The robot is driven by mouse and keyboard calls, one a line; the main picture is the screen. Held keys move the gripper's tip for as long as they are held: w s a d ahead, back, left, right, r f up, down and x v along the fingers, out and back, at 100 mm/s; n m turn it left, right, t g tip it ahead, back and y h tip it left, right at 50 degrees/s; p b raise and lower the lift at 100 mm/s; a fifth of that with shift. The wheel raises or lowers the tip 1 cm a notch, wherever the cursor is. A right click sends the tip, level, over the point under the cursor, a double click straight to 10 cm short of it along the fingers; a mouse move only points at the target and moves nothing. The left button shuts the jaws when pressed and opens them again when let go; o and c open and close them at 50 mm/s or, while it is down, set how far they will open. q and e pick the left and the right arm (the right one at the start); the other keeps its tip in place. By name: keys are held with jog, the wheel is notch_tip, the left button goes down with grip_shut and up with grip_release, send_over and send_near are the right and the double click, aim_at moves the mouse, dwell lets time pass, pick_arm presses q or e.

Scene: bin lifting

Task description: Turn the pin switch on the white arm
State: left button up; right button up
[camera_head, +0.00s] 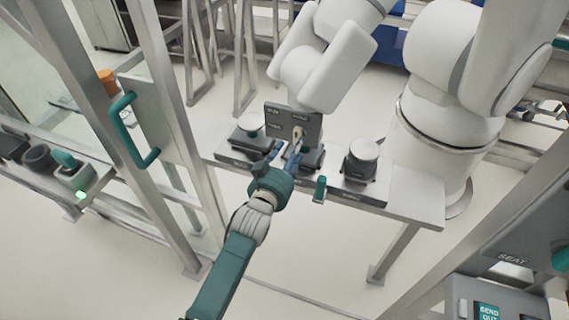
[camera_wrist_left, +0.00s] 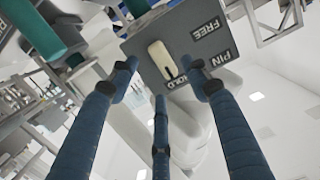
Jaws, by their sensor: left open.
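The pin switch (camera_head: 297,133) is a cream lever on a dark grey plate (camera_head: 276,115), which stands upright in front of the white arm (camera_head: 322,72). In the left wrist view the lever (camera_wrist_left: 161,58) has a dark slot at one end, and the plate (camera_wrist_left: 205,25) carries the words FREE, PIN and HOLD, upside down. My left gripper (camera_head: 283,158) is open just in front of the plate. In the left wrist view its blue fingers (camera_wrist_left: 160,84) spread on both sides of the lever and below it, apart from it. My right gripper does not show.
A narrow white bench (camera_head: 415,207) under the plate holds round-topped devices, one on the right (camera_head: 362,158) and one on the left (camera_head: 250,124). A small teal handle (camera_head: 320,188) sticks up at the front edge. A metal frame door with a teal handle (camera_head: 124,125) stands left.

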pick_arm(q)
jog(key=f+v, duration=0.1)
jog(key=v, duration=0.6)
jog(key=shift+r, duration=0.55)
jog(key=shift+s+f, duration=0.1)
jog(key=shift+s, duration=0.05)
jog(key=s+a+f+g+y+b, duration=0.1)
jog(key=s+a+f+g, duration=0.3)
jog(key=f, duration=0.8)
jog(key=s+a+f+g+y, duration=0.1)
jog(key=s+f, duration=0.5)
jog(key=f, duration=0.7)
jog(key=s+a+f+g+y+b, duration=0.1)
jog(key=s+a+f+g, duration=0.3)
jog(key=f, duration=0.8)
jog(key=s+a+f+g, duration=0.2)
jog(key=s+a+f, duration=0.2)
jog(key=s, duration=0.8)
jog(key=s+a+f+n+g+y, duration=0.1)
jog(key=s+a+f, duration=0.3)
jog(key=s+f, duration=0.5)
jog(key=s+a+f+g+y+b, duration=0.1)
jog(key=s+f, duration=0.6)
jog(key=s, duration=0.9)
jog(key=a+g, duration=0.1)
jog(key=a, duration=0.1)
jog(key=shift+a+f+g, duration=0.15)
jog(key=shift+a+g, duration=0.25)
